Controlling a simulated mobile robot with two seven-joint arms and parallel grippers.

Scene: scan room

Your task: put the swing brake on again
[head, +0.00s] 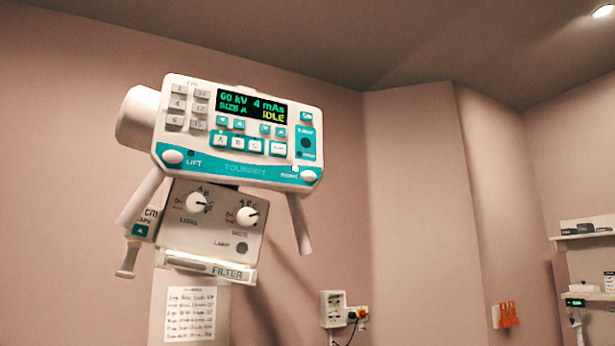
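The X-ray tube head's control panel (238,168) hangs tilted in the left half of the head view. A white round knob (309,176) sits at its lower right corner; the small label beside it is too blurred to read surely, and I cannot tell the knob's brake state. A similar white knob (172,157) at the lower left is next to the word LIFT. The display (252,106) reads 60 kV, 4 mAs, SIZE A and IDLE. Neither of my grippers is in view.
White handle bars slope down at the left (142,200) and right (300,224) of the head. The collimator box (215,228) with two dials hangs below. A wall box (334,309) and shelves (585,237) stand right. Space right of the head looks clear.

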